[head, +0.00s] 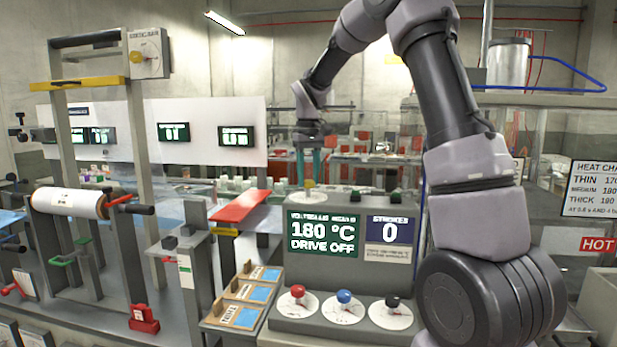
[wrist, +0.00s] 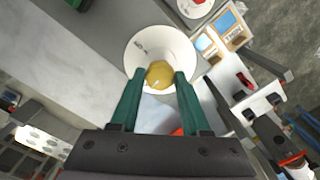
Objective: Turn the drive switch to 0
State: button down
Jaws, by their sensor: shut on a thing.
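A yellow knob (wrist: 159,74) sits on a round white dial (wrist: 138,50) in the wrist view. In the head view the yellow knob (head: 309,184) is on top of the grey console (head: 285,265), at its back left. My gripper (wrist: 159,76) has its green fingers on either side of the knob and is shut on it. In the head view my gripper (head: 309,172) points down onto the knob. The console's green screen (head: 324,233) reads 180 °C and DRIVE OFF. The dial's marks are too small to read.
Red (head: 297,291), blue (head: 344,296) and black (head: 392,301) knobs sit on white dials on the console's front. A red plate (head: 240,205) and a wooden tray with blue cards (head: 241,298) lie to the left. Another yellow knob (head: 150,50) is on an upper left panel.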

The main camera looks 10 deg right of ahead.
aim_at(309, 181)
dwell(0.4)
jog(key=shift+c, duration=1.9)
grip_release()
jog(key=shift+r, duration=0.1)
notch_tip(309, 181, up, 11)
